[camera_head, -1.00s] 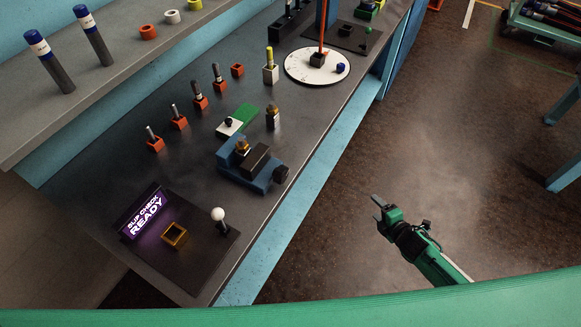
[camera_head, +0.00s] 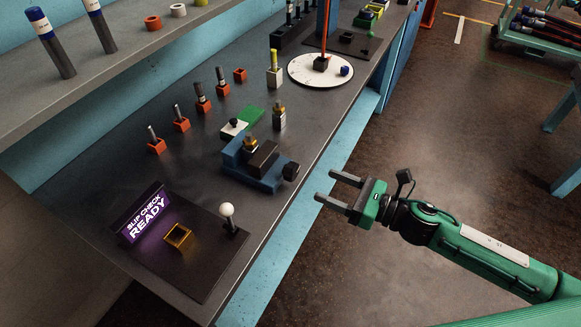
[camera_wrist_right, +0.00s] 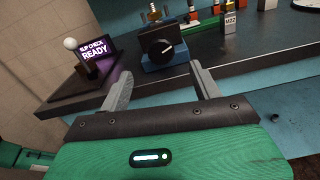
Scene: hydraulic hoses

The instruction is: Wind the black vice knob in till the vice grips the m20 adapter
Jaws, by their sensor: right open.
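The blue vice (camera_head: 240,168) stands on the dark bench, with its black knob (camera_head: 291,172) on the right side, facing the bench's front edge. A brass adapter (camera_head: 250,143) stands upright between the vice's jaws; I cannot tell whether they touch it. My right gripper (camera_head: 325,187) is open and empty, just off the bench's front edge, to the right of the knob and apart from it. In the right wrist view the knob (camera_wrist_right: 168,52) shows ahead, between and beyond the open fingers (camera_wrist_right: 162,88), with a white mark on its face. My left gripper is not in view.
A slip-check stand with a lit READY sign (camera_head: 147,213) and a white-balled lever (camera_head: 228,214) is nearer on the bench. A block with a brass fitting (camera_head: 279,117) and a white dial (camera_head: 320,71) are farther along. Floor before the bench is free.

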